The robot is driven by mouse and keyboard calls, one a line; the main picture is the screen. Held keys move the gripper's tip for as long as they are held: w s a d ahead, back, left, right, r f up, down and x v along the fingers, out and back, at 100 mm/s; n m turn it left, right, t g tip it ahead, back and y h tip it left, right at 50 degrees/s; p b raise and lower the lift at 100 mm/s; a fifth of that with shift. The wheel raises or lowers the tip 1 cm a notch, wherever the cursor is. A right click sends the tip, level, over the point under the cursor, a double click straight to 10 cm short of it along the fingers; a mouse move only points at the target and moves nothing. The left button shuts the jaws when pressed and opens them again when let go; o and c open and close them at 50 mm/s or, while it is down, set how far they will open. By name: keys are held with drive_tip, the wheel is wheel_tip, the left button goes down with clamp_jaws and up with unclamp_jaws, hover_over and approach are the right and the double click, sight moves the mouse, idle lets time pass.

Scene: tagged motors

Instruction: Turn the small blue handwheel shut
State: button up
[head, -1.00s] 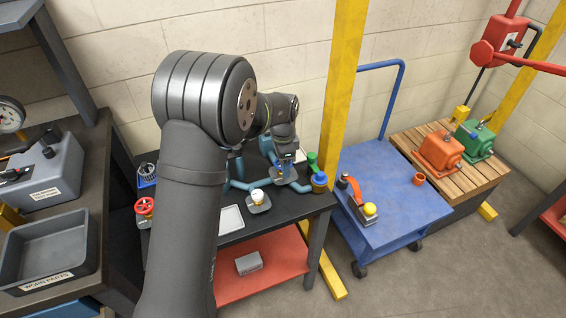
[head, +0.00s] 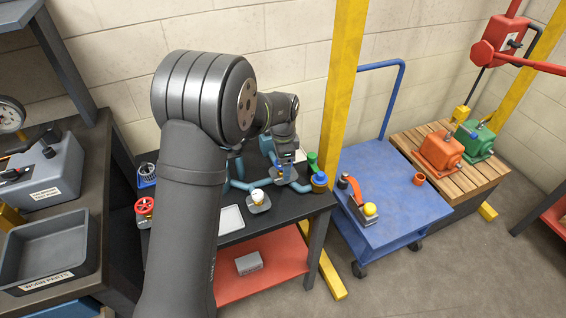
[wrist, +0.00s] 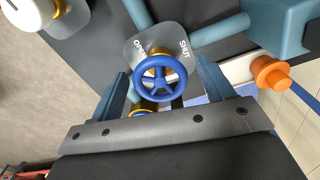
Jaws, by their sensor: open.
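The small blue handwheel (wrist: 160,77) shows in the middle of the wrist view, on a brass stem in front of a grey plate (wrist: 184,31) marked OPEN on the left and SHUT on the right. My gripper (wrist: 162,70) is open, with one finger on each side of the wheel. I see gaps between the fingers and the rim; how deep the fingers reach past it is hard to tell. In the head view my gripper (head: 284,153) points down over the valve on the dark bench, and the wheel is mostly hidden there.
Teal pipes (head: 262,183) run along the bench. A white-topped fitting (head: 257,197) stands in front of the valve, and a blue-topped one (head: 319,182) at the right. A red handwheel (head: 144,206) is at the left. A yellow post (head: 344,80) rises close on the right.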

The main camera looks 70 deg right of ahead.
wheel_tip(320, 180, up, 17)
drive_tip(key=shift+r, duration=0.15)
idle(0.5)
wheel_tip(320, 180, down, 18)
drive_tip(key=shift+r, duration=0.25)
drive_tip(key=shift+r, duration=0.1)
idle(0.4)
